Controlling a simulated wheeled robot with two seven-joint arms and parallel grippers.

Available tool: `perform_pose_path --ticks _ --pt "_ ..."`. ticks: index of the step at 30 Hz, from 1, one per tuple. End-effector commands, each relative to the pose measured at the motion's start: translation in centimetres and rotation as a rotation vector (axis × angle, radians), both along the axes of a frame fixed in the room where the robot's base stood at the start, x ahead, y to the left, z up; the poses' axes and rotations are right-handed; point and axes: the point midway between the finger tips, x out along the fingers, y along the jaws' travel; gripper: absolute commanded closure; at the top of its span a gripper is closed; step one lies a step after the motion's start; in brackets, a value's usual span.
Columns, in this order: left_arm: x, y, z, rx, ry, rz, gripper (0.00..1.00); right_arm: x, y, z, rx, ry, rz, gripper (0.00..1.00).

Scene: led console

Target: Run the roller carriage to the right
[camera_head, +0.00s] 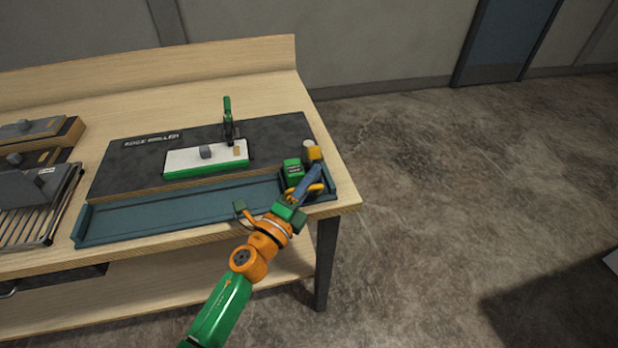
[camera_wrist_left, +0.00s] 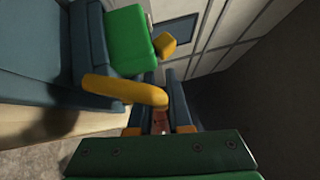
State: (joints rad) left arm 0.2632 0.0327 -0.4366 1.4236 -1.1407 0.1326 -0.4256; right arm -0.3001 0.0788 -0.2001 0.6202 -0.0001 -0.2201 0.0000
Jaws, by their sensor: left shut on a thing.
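The roller carriage (camera_head: 292,172) is a green and dark block at the right end of the blue rail bed (camera_head: 170,212). It has a yellow handle (camera_head: 317,188) on its near right side and a yellow block (camera_head: 313,153) behind. In the left wrist view the carriage's green block (camera_wrist_left: 115,45) and yellow handle (camera_wrist_left: 120,90) lie just in front of my fingers. My left gripper (camera_head: 305,187) is shut on the handle, its tips partly hidden. My right gripper is out of view.
A white and green panel (camera_head: 190,160) with a grey knob lies on the dark plate (camera_head: 120,172), under an upright green-handled clamp (camera_head: 228,118). Grey fixtures (camera_head: 30,195) stand at the left. The rail bed left of the carriage is clear. The bench's right edge is close to the carriage.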

Motion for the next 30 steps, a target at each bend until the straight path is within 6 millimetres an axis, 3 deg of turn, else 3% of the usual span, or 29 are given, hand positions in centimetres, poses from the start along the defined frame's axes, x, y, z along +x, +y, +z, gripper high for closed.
perform_pose_path --ticks 1,2,3,12,21,30 --pt "-0.1 -0.1 0.0 -0.001 0.001 -0.003 1.00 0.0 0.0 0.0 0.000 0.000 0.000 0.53" --pt "-0.1 -0.1 0.0 -0.001 0.001 -0.003 0.80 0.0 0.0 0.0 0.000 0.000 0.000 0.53" --pt "-0.1 -0.1 0.0 -0.001 0.001 -0.003 0.70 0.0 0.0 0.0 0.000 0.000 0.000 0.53" --pt "-0.2 0.1 0.0 -0.001 0.000 -0.001 0.70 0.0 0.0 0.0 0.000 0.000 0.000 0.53" --pt "-5.0 2.9 -0.9 0.002 0.002 -0.004 0.70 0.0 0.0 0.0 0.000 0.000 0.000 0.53" --pt "-6.0 3.5 -0.9 0.000 0.002 -0.004 0.70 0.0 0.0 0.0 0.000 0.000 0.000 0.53"
